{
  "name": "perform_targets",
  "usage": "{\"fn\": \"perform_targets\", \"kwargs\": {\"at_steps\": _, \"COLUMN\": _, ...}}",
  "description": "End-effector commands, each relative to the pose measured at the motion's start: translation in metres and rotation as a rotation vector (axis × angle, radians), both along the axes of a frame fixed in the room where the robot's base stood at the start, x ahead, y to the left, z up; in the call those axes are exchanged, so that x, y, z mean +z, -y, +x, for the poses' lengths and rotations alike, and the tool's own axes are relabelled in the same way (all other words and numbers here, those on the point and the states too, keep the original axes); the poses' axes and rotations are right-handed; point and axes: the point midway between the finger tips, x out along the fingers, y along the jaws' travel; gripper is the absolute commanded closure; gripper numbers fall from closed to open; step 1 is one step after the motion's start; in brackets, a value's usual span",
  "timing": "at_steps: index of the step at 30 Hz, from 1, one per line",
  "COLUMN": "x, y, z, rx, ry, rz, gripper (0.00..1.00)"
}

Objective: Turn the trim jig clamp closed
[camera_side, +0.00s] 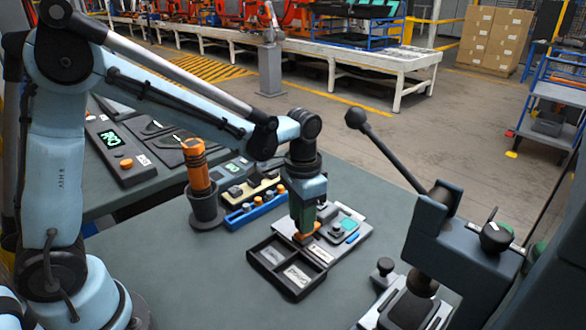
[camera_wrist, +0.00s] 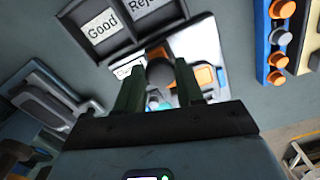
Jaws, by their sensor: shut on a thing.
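The trim jig appears to be the pale board (camera_side: 357,238) on the bench, with an orange part, a teal square and a blue piece on it. It also shows in the wrist view (camera_wrist: 197,42). My gripper (camera_side: 303,230) points down over the board's left part, by the orange part (camera_side: 312,229). In the wrist view my gripper's fingers (camera_wrist: 163,65) stand on both sides of a dark rounded knob (camera_wrist: 160,73), seemingly the clamp's, and are shut on it. The orange part (camera_wrist: 205,76) lies just right of the fingers. Fingers hide the clamp's base, so its angle is unclear.
A black two-compartment tray (camera_side: 273,284) with labels "Good" and "Reject" adjoins the board. Behind are a blue rack (camera_side: 256,212) with orange-topped pegs and an orange tool in a dark cup (camera_side: 206,208). A lever press (camera_side: 460,245) stands at the right. Bench in front is clear.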

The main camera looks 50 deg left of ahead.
Motion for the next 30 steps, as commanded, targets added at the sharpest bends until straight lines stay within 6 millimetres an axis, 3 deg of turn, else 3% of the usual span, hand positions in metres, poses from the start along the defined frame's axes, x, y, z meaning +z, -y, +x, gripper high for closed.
{"fn": "perform_targets", "kwargs": {"at_steps": 7, "x": 0.001, "y": 0.0, "z": 0.0, "rx": -0.003, "ry": -0.001, "rz": 0.0, "gripper": 0.94}}
{"fn": "perform_targets", "kwargs": {"at_steps": 8, "x": 0.001, "y": 0.0, "z": 0.0, "rx": -0.002, "ry": -0.001, "rz": 0.0, "gripper": 0.58}}
{"fn": "perform_targets", "kwargs": {"at_steps": 12, "x": 0.0, "y": 0.0, "z": 0.0, "rx": -0.002, "ry": 0.0, "rz": 0.0, "gripper": 0.37}}
{"fn": "perform_targets", "kwargs": {"at_steps": 23, "x": 0.003, "y": 0.0, "z": 0.0, "rx": 0.0, "ry": 0.0, "rz": 0.0, "gripper": 0.37}}
{"fn": "perform_targets", "kwargs": {"at_steps": 30, "x": 0.032, "y": 0.0, "z": 0.0, "rx": 0.0, "ry": 0.0, "rz": 0.0, "gripper": 0.37}}
